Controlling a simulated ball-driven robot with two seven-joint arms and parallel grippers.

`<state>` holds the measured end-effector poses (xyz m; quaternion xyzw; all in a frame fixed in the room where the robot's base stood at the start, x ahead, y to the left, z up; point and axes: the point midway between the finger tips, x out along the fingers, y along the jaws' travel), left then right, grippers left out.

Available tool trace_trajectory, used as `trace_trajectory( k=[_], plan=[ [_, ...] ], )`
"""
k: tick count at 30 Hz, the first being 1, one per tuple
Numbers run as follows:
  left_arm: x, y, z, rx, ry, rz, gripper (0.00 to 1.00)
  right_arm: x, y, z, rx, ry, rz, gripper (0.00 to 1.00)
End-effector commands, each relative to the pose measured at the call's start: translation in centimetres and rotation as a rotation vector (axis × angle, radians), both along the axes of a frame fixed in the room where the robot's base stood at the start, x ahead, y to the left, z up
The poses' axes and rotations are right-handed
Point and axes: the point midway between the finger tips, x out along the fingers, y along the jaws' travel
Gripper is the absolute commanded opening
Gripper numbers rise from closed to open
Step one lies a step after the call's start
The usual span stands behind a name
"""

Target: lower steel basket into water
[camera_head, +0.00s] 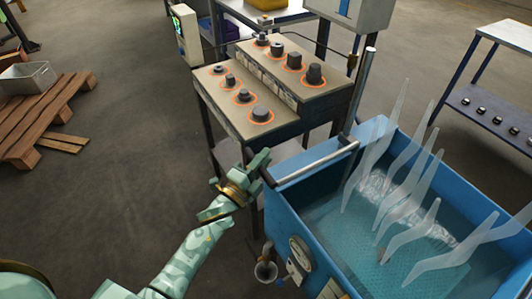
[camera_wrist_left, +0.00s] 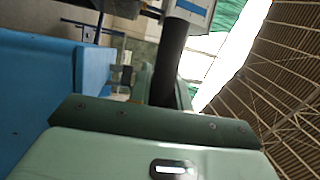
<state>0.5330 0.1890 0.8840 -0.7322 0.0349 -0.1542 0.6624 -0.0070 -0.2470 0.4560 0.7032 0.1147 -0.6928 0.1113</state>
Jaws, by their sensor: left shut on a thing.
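The blue water tank (camera_head: 283,215) stands at the lower right. Clear teal water (camera_head: 470,255) lies in it, under pale translucent plumes (camera_head: 400,160). A fine mesh pattern (camera_head: 400,262) shows through the water; it looks like the steel basket, low in the tank, but its outline is unclear. My left gripper (camera_head: 262,170) is shut on the lever's dark end grip, beside the tank rim. A dark cylindrical grip (camera_wrist_left: 170,65) shows in the left wrist view. My right gripper is out of view.
A stepped bench (camera_head: 225,100) with several dark metal pieces in orange rings stands behind the tank. A wooden pallet (camera_head: 45,115) with a grey metal bin (camera_head: 27,77) lies at the left. A rack (camera_head: 490,75) stands at the right.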

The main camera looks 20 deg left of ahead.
Motion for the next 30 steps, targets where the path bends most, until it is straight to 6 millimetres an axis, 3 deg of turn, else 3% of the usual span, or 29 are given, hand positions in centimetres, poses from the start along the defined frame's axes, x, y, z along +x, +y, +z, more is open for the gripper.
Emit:
trace_trajectory(
  k=[1,6,23,24,26,30],
  plan=[
    [-0.1,-0.1,-2.1,0.002,0.014,0.001,0.0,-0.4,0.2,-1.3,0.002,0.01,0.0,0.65],
    [-0.1,-0.1,-3.7,0.001,0.012,0.001,0.0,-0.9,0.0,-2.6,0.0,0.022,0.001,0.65],
    [-0.2,-0.1,-4.6,0.005,0.013,0.0,0.0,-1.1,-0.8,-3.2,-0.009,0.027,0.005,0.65],
    [-0.2,-0.1,-4.7,0.006,0.014,0.0,0.25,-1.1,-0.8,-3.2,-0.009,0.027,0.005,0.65],
    [-0.2,-0.1,-4.7,0.005,0.013,0.0,0.41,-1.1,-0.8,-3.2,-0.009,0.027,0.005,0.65],
    [-0.1,-0.1,-4.5,0.004,0.01,0.0,0.41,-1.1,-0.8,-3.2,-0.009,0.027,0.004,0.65]
  ],
)
